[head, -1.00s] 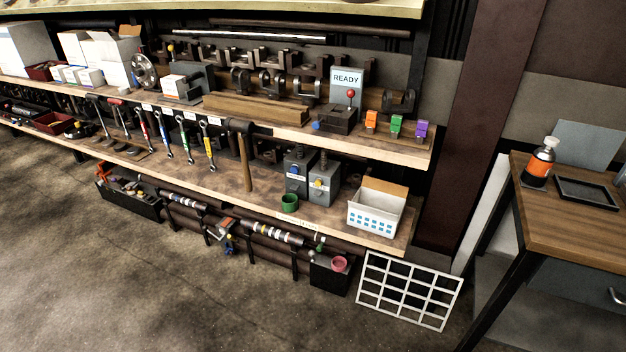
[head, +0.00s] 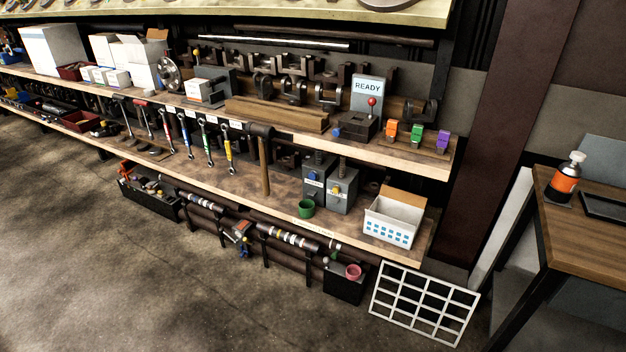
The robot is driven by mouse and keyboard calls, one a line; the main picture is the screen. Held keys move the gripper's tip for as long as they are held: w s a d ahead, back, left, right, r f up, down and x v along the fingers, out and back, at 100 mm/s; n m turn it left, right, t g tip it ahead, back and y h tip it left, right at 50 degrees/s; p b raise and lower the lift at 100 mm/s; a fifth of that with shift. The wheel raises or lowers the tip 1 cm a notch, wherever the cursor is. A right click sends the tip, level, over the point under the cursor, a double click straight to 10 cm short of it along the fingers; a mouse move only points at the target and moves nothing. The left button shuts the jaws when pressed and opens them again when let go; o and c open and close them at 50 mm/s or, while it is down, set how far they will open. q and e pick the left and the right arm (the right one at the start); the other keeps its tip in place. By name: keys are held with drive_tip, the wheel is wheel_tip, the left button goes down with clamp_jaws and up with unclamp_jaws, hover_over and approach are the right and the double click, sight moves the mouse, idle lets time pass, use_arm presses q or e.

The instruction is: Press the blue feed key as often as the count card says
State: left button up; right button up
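A dark block with a red ball lever (head: 372,102) stands on the upper shelf, and a small blue part (head: 337,132) shows at its left front corner. A card reading READY (head: 368,86) stands upright behind it. No number is readable on any card. On the lower shelf two grey boxes stand side by side; one has a blue knob (head: 312,176), the other a yellow knob (head: 336,190). I cannot tell which blue part is the feed key. Neither of my grippers is in view.
Orange (head: 391,131), green (head: 416,138) and purple (head: 442,140) blocks sit right of the lever block. A hammer (head: 264,165) and several wrenches hang along the shelf edge. A white basket (head: 391,222) and a white grid (head: 424,305) are at right. The floor in front is clear.

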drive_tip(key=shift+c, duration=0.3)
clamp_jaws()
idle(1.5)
